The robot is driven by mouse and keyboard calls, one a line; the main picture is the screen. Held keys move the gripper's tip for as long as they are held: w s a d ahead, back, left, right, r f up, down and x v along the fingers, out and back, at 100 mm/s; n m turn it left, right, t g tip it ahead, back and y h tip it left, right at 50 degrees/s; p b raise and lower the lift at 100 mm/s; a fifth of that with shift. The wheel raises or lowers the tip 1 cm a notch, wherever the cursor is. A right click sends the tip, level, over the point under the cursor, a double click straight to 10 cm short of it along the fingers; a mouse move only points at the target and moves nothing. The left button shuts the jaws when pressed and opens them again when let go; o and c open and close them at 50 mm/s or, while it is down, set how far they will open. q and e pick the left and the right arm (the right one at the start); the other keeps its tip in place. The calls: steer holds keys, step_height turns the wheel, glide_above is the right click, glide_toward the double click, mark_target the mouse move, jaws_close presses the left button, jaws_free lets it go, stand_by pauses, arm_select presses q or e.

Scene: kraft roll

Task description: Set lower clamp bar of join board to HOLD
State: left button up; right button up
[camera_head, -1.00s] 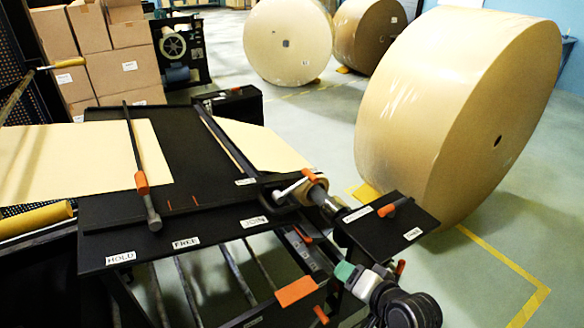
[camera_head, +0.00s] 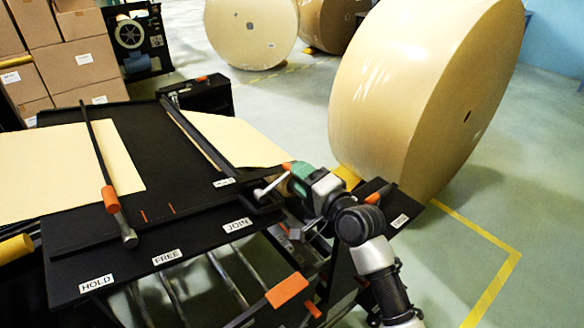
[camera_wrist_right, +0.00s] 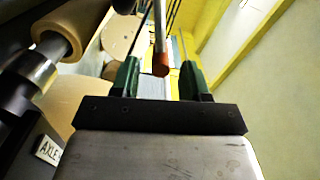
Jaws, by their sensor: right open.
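The black join board (camera_head: 175,190) carries labels HOLD (camera_head: 97,283), FREE (camera_head: 167,256) and JOIN (camera_head: 237,225) along its front edge. A clamp bar (camera_head: 97,150) with an orange grip (camera_head: 111,200) and a grey end knob lies across the left sheet; its knob is between HOLD and FREE. A second dark bar (camera_head: 200,140) lies by the right sheet. Which is the lower bar, I cannot tell. My right gripper (camera_head: 293,178) is beside the board's right end, near a pale lever (camera_head: 270,187). In the wrist view its fingers (camera_wrist_right: 159,78) are open, with an orange-tipped rod (camera_wrist_right: 160,62) showing between them.
Large kraft rolls (camera_head: 415,95) stand behind and to the right. Cardboard boxes (camera_head: 75,60) are stacked at left. An orange handle (camera_head: 287,290) sticks out below the board's front. Floor at the right is clear, marked with yellow tape (camera_head: 485,235).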

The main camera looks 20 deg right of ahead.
steer(key=shift+x, duration=1.8)
jaws_close()
